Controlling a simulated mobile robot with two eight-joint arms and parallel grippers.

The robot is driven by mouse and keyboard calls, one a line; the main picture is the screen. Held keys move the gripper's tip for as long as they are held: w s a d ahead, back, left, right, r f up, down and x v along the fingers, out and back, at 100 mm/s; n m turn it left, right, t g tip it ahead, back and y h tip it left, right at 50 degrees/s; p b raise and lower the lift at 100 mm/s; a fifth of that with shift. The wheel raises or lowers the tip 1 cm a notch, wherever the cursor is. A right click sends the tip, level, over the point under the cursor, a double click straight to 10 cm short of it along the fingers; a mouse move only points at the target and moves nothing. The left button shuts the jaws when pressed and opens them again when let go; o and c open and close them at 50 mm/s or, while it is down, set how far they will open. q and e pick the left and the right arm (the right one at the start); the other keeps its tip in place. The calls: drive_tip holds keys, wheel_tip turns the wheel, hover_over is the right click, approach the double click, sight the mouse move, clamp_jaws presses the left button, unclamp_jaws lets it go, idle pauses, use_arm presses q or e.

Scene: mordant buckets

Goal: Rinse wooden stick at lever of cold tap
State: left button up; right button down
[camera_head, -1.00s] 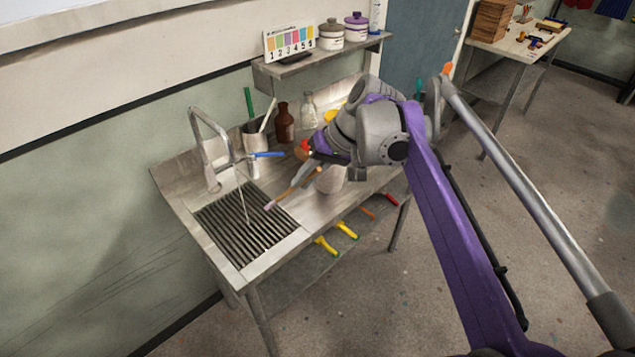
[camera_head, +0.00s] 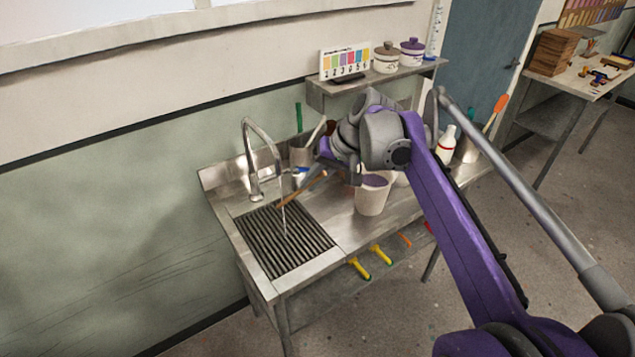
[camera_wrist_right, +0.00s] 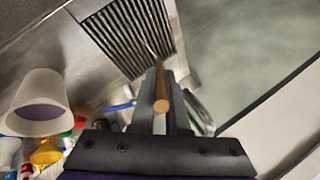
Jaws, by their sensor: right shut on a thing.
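My right gripper (camera_head: 322,176) is shut on the wooden stick (camera_head: 298,191), which points down and left over the drain grate (camera_head: 262,250). The stick also shows between my fingers in the right wrist view (camera_wrist_right: 161,95). The arched metal tap (camera_head: 252,160) stands at the back left, with a thin pale stream (camera_head: 284,220) below its spout. In the head view the stick's far end overlaps or lies right beside this stream; contact is unclear. The blue tap lever (camera_head: 299,177) is partly hidden behind the stick and gripper; it also shows in the right wrist view (camera_wrist_right: 120,107). My left gripper is out of view.
A white bucket with purple contents (camera_head: 371,201) stands right of the grate, close to my gripper. A grey pot (camera_head: 301,155) stands behind. A wall shelf (camera_head: 370,82) with a colour chart (camera_head: 346,62) and lidded jars hangs above. The grate's front is clear.

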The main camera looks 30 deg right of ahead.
drive_tip(key=shift+d, duration=0.1)
idle(0.5)
drive_tip(key=shift+w+d, duration=0.2)
drive_tip(key=shift+d, duration=0.2)
drive_tip(key=shift+s+a, duration=0.1)
drive_tip(key=shift+a, duration=0.05)
drive_tip(key=shift+s+a, duration=0.15)
drive_tip(key=shift+a, duration=0.25)
drive_tip(key=shift+d, duration=0.15)
drive_tip(key=shift+w+d+p, duration=0.25)
drive_tip(key=shift+d+p, duration=0.05)
drive_tip(key=shift+d, duration=0.1)
drive_tip(key=shift+s+a, duration=0.1)
drive_tip(key=shift+a, duration=0.05)
drive_tip(key=shift+s+a, duration=0.15)
drive_tip(key=shift+a, duration=0.25)
drive_tip(key=shift+s+d, duration=0.15)
idle(1.6)
